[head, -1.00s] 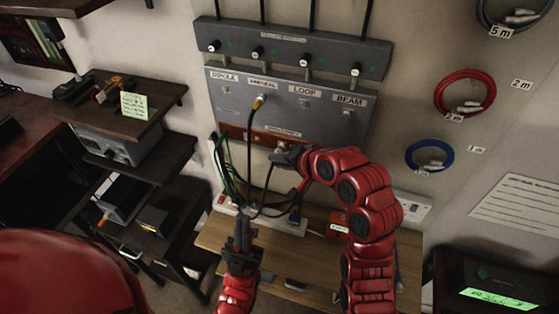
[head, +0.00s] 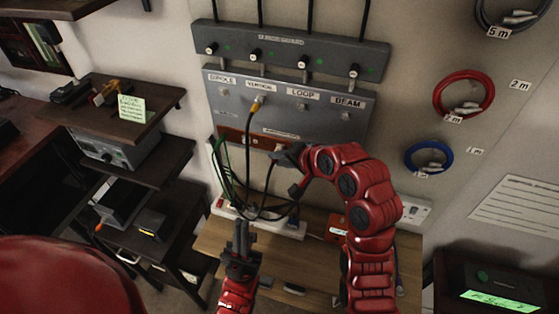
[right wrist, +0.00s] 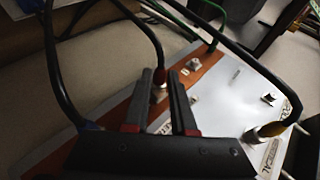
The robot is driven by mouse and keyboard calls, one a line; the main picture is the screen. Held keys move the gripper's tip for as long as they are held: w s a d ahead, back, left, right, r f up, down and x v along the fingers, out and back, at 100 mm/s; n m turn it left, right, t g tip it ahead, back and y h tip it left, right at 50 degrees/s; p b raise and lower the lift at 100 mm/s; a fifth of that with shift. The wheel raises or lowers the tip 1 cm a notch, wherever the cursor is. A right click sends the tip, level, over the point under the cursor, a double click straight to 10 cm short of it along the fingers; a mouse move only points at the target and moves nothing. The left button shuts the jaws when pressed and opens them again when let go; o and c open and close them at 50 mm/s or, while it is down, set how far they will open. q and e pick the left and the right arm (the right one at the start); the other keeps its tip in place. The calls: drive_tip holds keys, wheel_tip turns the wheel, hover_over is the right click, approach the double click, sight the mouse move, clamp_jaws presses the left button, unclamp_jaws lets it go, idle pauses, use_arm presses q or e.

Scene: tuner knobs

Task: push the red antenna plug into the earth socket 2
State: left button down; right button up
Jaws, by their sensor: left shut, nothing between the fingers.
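The red antenna plug (right wrist: 159,76) shows in the right wrist view, with a black cable running up from it. It stands upright at a socket (right wrist: 157,95) on the copper-coloured earth strip (right wrist: 120,104); I cannot tell how deep it sits or read the socket's number. My right gripper (right wrist: 158,85) has its fingers apart, one on each side of the plug, with gaps visible. In the head view my right gripper (head: 284,156) is at the strip's right end (head: 235,136) and hides the plug. My left gripper (head: 241,232) is shut and empty, lower down over the bench.
Another fitting (right wrist: 194,64) sits further along the strip. A yellow-collared plug (head: 257,103) is in the grey antenna panel (head: 325,115) above. Black and green cables (head: 222,170) hang left of my right gripper.

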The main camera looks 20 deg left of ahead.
drive_tip(key=o, duration=0.4)
drive_tip(key=p+v, duration=0.3)
drive_tip(key=v, duration=1.4)
drive_tip(key=shift+s+r+p, duration=0.1)
drive_tip(key=shift+r+p, duration=0.1)
drive_tip(key=shift+p, duration=0.1)
drive_tip(key=shift+d, duration=0.15)
